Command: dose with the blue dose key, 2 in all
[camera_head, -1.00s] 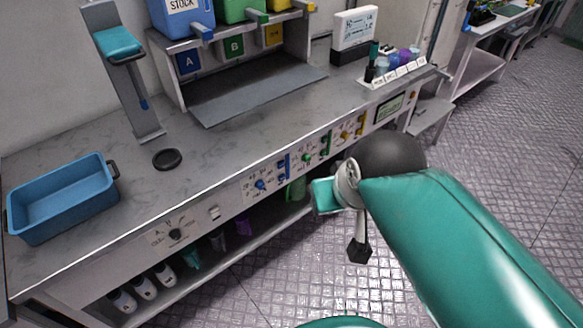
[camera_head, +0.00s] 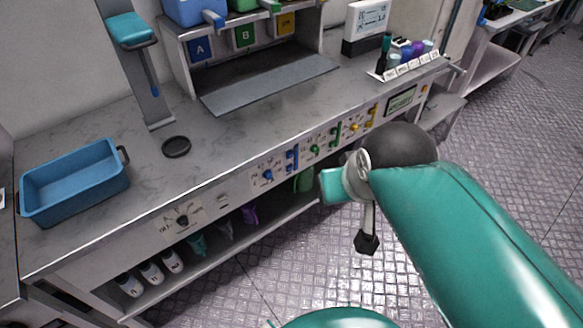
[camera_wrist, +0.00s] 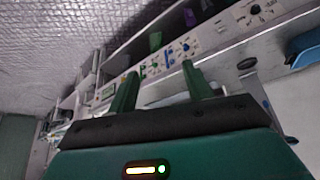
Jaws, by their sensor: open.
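The blue dose key (camera_head: 292,159) is a small upright blue piece on the sloped front panel, just right of a round blue knob (camera_head: 268,175). Green and yellow controls sit further right on the same panel. In the wrist view the panel (camera_wrist: 154,65) shows beyond the fingers, with small blue controls too blurred to tell apart. My gripper (camera_wrist: 160,76) is open and empty, its two dark green fingers spread and apart from the panel. My arm crosses the right of the head view; the fingers cannot be made out there.
A blue tray (camera_head: 72,212) and a black disc (camera_head: 176,147) rest on the grey bench. A dispenser rack labelled A and B (camera_head: 244,37) stands behind. A rack of vials (camera_head: 410,66) is at the back right. The tiled floor on the right is clear.

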